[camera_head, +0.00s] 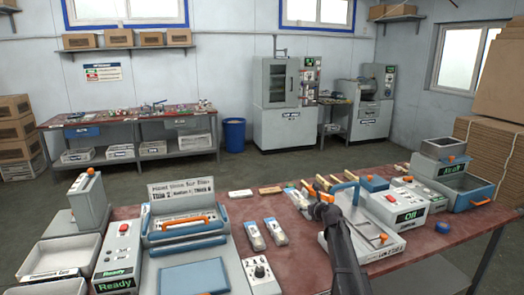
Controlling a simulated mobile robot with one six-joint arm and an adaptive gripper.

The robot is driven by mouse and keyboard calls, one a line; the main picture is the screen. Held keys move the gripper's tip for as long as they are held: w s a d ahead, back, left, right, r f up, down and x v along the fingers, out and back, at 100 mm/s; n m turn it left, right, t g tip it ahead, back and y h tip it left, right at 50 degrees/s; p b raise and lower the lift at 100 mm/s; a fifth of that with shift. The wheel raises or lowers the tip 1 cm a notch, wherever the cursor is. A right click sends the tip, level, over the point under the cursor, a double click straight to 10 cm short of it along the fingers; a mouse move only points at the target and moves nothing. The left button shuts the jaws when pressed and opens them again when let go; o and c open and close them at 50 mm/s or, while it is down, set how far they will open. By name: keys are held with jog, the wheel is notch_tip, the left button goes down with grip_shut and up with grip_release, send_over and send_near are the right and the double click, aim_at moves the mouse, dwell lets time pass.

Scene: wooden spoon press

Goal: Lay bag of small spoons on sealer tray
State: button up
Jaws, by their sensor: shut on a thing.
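My gripper (320,205) is at the end of my dark arm, over the middle of the red table. Two clear bags, a left one (255,236) and a right one (276,231), lie side by side on the table left of my gripper. The blue and grey sealer (187,225) with an orange handle stands farther left.
A control box with a dial (260,272) stands between the sealer and my arm. A press with a blue frame (365,225) and a box marked Off (408,212) stand at right. Small wooden pieces (270,190) lie behind the bags. Bare red tabletop (300,262) shows beside my arm.

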jog(key=shift+r+p, duration=2.35)
jog(key=shift+r, duration=0.5)
jog(key=shift+s, duration=0.1)
